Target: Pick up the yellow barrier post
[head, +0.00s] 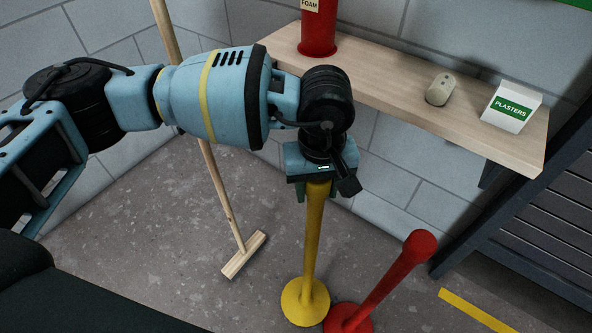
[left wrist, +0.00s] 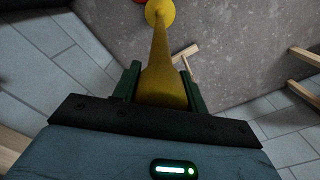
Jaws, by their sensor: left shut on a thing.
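The yellow barrier post (head: 312,235) stands below my left gripper (head: 317,190) in the head view, with its round base (head: 305,303) at the floor. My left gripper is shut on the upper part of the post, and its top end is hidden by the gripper. In the left wrist view the post (left wrist: 163,75) runs away from between the two green fingers (left wrist: 160,88) toward its round base at the top of the picture. I cannot tell whether the base touches the floor. My right gripper is in neither view.
A red post (head: 385,283) leans right close beside the yellow base. A wooden broom (head: 222,190) stands to the left. A wooden shelf (head: 390,88) behind holds a red extinguisher (head: 318,28), a small beige object (head: 440,89) and a plasters box (head: 511,107). A dark slatted unit (head: 545,215) is at right.

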